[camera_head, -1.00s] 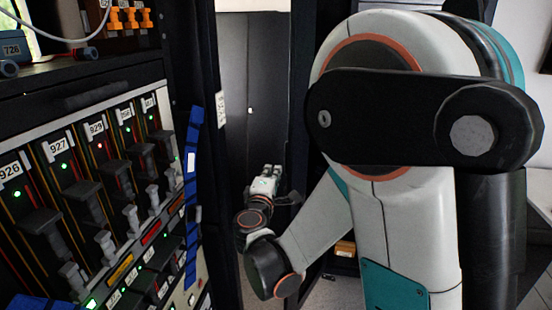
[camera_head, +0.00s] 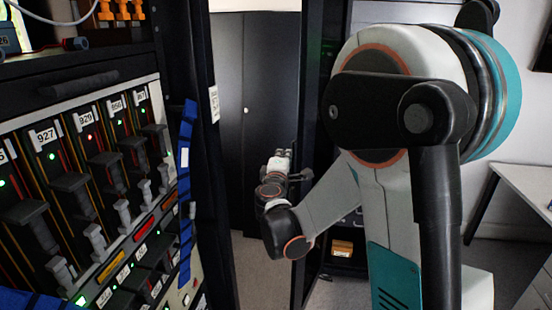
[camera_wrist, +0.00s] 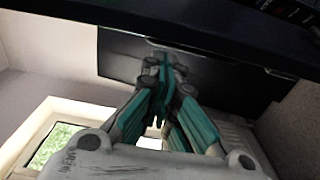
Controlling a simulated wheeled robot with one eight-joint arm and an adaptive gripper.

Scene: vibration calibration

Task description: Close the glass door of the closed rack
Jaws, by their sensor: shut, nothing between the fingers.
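A tall dark door frame (camera_head: 312,60) stands upright in the middle of the head view, just right of my gripper. It looks like the edge of the rack's glass door; I cannot make out the pane or how far it stands open. My gripper (camera_head: 280,158) is beside this frame, and I cannot tell whether it touches. In the wrist view my gripper's teal and grey fingers (camera_wrist: 163,62) are together, with nothing held. A dark bar (camera_wrist: 180,35) crosses beyond the fingertips.
A rack of numbered modules (camera_head: 95,165) with levers and lights fills the left, with a blue strip (camera_head: 186,165) along its edge. A dark cabinet (camera_head: 250,80) stands behind my gripper. A white table (camera_head: 528,185) is at the right. Grey floor shows between.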

